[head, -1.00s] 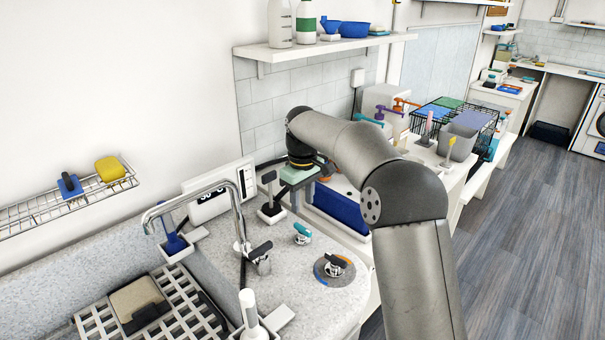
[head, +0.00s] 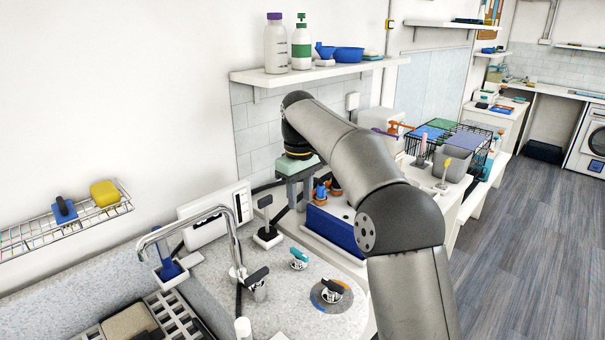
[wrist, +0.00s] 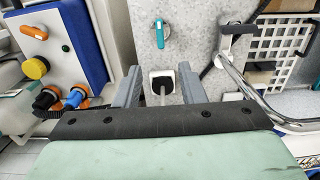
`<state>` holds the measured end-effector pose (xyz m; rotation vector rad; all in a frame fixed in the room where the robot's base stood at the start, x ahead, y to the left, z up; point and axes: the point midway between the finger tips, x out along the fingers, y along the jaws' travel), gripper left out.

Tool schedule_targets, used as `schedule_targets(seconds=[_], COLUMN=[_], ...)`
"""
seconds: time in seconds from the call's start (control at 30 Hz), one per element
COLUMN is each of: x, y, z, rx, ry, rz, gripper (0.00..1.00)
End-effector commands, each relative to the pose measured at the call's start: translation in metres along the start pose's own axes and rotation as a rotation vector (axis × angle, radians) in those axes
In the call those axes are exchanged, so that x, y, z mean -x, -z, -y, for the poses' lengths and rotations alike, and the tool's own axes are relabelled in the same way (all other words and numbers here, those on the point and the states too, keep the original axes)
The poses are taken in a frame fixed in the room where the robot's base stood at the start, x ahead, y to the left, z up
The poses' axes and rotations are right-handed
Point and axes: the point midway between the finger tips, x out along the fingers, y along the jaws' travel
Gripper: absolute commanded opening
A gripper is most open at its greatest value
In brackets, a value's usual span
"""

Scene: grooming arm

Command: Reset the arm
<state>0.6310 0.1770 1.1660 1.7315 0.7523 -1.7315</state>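My gripper (head: 293,208) hangs fingers down from its pale green body above the counter. In the wrist view its two grey fingers (wrist: 160,88) are spread apart. A small white holder with a dark inside (wrist: 162,80) and a thin upright rod shows in the gap between them, and neither finger visibly touches it. In the head view a white holder with a black-topped tool (head: 267,236) stands on the counter, left of and below the gripper. Nothing is seen held. The fingertips are small in the head view.
A blue-fronted box (head: 332,230) with orange and blue fittings is right of the gripper. A wall shelf (head: 300,75) with bottles is above.

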Motion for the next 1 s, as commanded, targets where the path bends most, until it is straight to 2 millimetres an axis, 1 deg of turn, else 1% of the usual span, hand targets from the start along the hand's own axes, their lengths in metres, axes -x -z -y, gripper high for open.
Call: schedule_targets(seconds=[0.07,0.17,0.2,0.27,0.3,0.33,0.37,0.4,0.47,0.5,0.57,0.6,0.7,0.8,0.83,0.9,1.0], x=[0.006,0.008,0.007,0.003,-0.002,-0.005,-0.01,-0.018,-0.031,-0.041,-0.057,-0.069,-0.094,-0.113,-0.117,-0.122,-0.125], y=[-0.019,-0.059,-0.079,-0.112,-0.134,-0.151,-0.169,-0.192,-0.229,-0.252,-0.285,-0.304,-0.344,-0.368,-0.372,-0.379,-0.382], z=[0.004,0.013,0.017,0.026,0.032,0.037,0.042,0.05,0.064,0.075,0.091,0.102,0.127,0.144,0.148,0.153,0.156], rx=[-0.035,-0.113,-0.153,-0.219,-0.265,-0.3,-0.336,-0.385,-0.461,-0.511,-0.584,-0.628,-0.724,-0.784,-0.796,-0.814,-0.823], ry=[-0.014,-0.034,-0.043,-0.05,-0.055,-0.058,-0.059,-0.06,-0.059,-0.056,-0.051,-0.046,-0.033,-0.023,-0.02,-0.017,-0.014], rz=[0.003,0.007,0.007,0.006,0.005,0.003,0.002,-0.002,-0.007,-0.013,-0.022,-0.027,-0.042,-0.05,-0.051,-0.055,-0.054], gripper=[0.36,0.36,0.36,0.36,0.36,0.36,0.36,0.36,0.36,0.36,0.36,0.36,0.36,0.36,0.36,0.36,0.36])
